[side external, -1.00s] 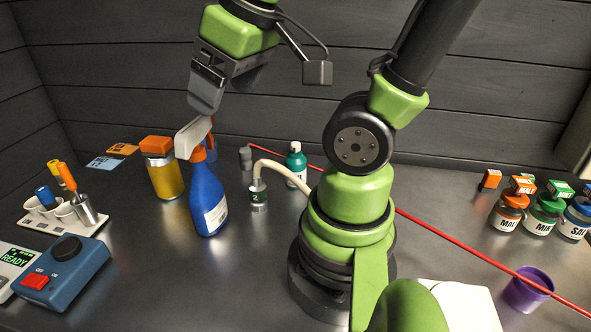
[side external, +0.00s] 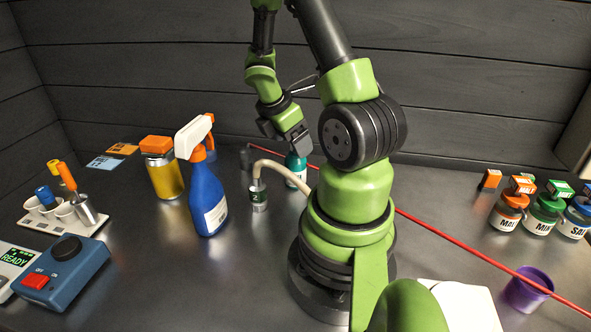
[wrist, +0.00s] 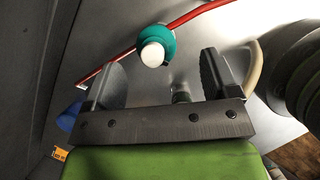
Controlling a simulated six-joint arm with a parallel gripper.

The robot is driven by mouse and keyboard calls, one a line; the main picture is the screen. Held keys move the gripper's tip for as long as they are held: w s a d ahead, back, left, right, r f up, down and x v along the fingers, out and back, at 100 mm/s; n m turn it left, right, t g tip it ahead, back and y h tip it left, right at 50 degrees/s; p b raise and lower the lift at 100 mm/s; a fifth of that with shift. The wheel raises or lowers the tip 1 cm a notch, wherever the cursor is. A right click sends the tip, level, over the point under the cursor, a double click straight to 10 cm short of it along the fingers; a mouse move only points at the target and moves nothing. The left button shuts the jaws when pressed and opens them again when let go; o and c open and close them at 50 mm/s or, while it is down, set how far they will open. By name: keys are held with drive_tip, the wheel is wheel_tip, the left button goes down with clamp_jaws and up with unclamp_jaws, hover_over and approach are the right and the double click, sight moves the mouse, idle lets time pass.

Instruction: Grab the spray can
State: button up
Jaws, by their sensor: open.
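A small can (side external: 295,172) with a teal top and white label stands upright at the back, left of my base; it looks like the spray can. In the wrist view, its teal shoulder (wrist: 158,33) and white cap show from above, beyond and between my fingertips. My gripper (side external: 303,152) is open, just above and in front of the can in the side view, covering its top. In the wrist view, the fingers (wrist: 165,63) are spread with nothing held between them.
A blue trigger bottle (side external: 206,200) and orange-lidded jar (side external: 163,178) stand left. A small bottle (side external: 258,195) with a pale hose stands nearer. A red rod (side external: 440,232) crosses behind the can. Labelled jars (side external: 541,216) and a purple cup (side external: 526,290) are right.

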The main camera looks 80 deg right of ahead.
sight(295, 168)
drive_tip(key=shift+w+x, duration=0.2)
drive_tip(key=shift+x, duration=1.1)
drive_tip(key=shift+w+x, duration=0.15)
drive_tip(key=shift+x, duration=1.1)
drive_tip(key=shift+d, duration=0.1)
drive_tip(key=c, duration=1.3)
drive_tip(key=shift+r, duration=0.1)
